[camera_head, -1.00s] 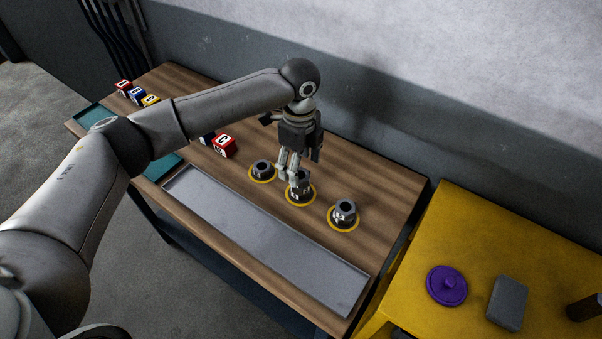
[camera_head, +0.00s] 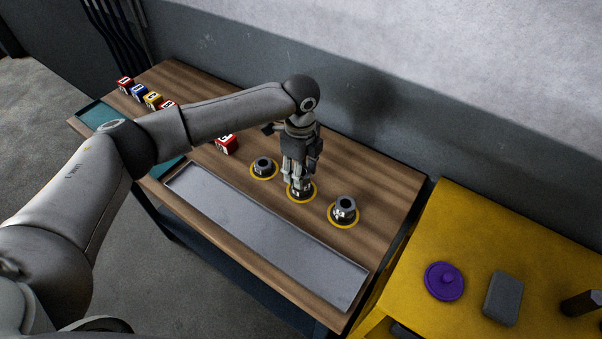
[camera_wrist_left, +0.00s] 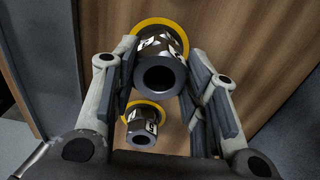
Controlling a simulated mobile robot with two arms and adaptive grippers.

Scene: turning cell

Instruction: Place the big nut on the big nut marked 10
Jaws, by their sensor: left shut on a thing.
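My left gripper (camera_head: 298,183) points down over the middle yellow ring (camera_head: 302,199) and is shut on a dark grey big nut, which shows between its fingers in the left wrist view (camera_wrist_left: 160,74). The nut has a round hole and white marks on its side, above a yellow ring (camera_wrist_left: 157,24). Whether it touches a nut below is hidden by the fingers. Another dark nut (camera_head: 263,163) stands on a ring to the left, and a third nut (camera_head: 344,209) on a ring to the right. I cannot read their numbers surely. My right gripper is not in view.
A long grey tray (camera_head: 262,243) lies along the table's front. Lettered cubes (camera_head: 153,100) stand at the back left, with a red one (camera_head: 226,145) behind my arm. A yellow table (camera_head: 468,233) at the right holds a purple lid-like disc (camera_head: 444,281) and a grey block (camera_head: 503,298).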

